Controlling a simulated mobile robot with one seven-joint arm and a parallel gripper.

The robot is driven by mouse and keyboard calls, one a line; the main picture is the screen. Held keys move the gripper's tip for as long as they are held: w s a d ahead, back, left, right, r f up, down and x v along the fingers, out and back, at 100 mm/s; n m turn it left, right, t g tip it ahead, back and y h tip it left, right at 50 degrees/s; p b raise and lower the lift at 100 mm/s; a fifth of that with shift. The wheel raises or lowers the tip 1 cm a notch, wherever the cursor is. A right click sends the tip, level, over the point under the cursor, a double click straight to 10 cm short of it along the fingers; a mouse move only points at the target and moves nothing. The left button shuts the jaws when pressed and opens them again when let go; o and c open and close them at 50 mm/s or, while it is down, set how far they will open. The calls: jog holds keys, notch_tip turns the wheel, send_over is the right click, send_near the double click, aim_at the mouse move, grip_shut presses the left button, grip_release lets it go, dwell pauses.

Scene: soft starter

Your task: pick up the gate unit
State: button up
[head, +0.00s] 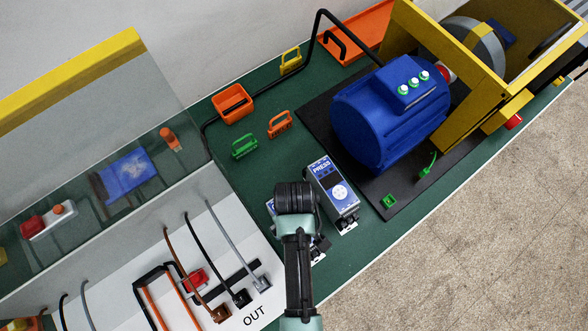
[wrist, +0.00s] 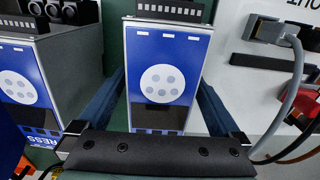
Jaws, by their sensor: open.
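The gate unit is a grey box with a blue front, a white round keypad and a row of terminals. In the head view most of it is hidden under my gripper (head: 296,198); a blue corner with part of a letter shows at its left (head: 270,207). In the wrist view a blue-fronted unit, apparently the gate unit (wrist: 162,80), stands between the two fingers of my open gripper (wrist: 160,98). One finger is on each side; I cannot tell whether they touch it. Its name is hidden by my gripper.
A like unit marked PRESS (head: 335,193) stands close by on the right, and on the left in the wrist view (wrist: 22,85). The white OUT panel (head: 225,235) with cables lies to the left. A blue motor (head: 385,115) stands behind on a black plate.

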grip_shut()
dwell(0.6)
